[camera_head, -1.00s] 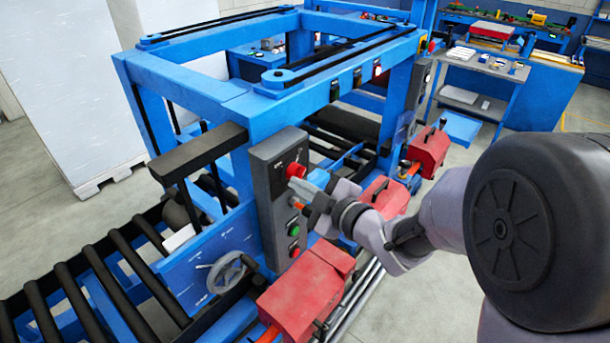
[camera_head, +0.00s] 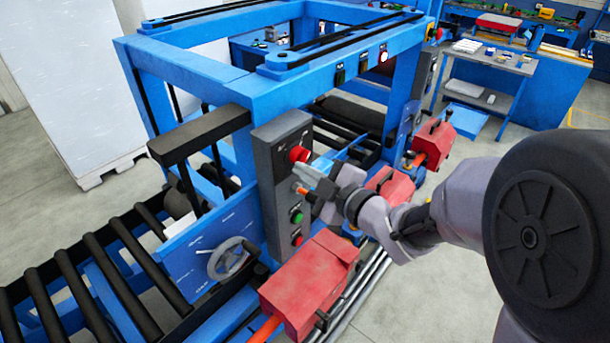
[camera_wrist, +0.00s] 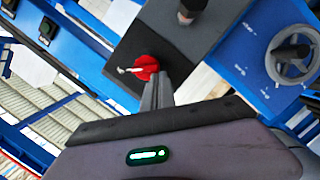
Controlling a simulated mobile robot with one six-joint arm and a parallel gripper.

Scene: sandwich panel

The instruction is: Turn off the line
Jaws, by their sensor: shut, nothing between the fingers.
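The dark grey control box (camera_head: 268,165) stands on the near corner of the blue machine frame. A red round knob (camera_head: 298,154) is near its top, with a green button (camera_head: 296,217) and a red button (camera_head: 298,240) lower down. My gripper (camera_head: 299,171) is shut and empty, with its tips just below the red knob in the head view. In the wrist view, the shut fingers (camera_wrist: 158,88) point at the red knob (camera_wrist: 146,66) and overlap its edge. I cannot tell whether they touch it.
Red boxes (camera_head: 305,285) line the machine's near side below my arm. A handwheel (camera_head: 228,259) is left of the control box, and a black roller conveyor (camera_head: 85,275) runs at lower left. A grey table (camera_head: 490,62) stands at the back right.

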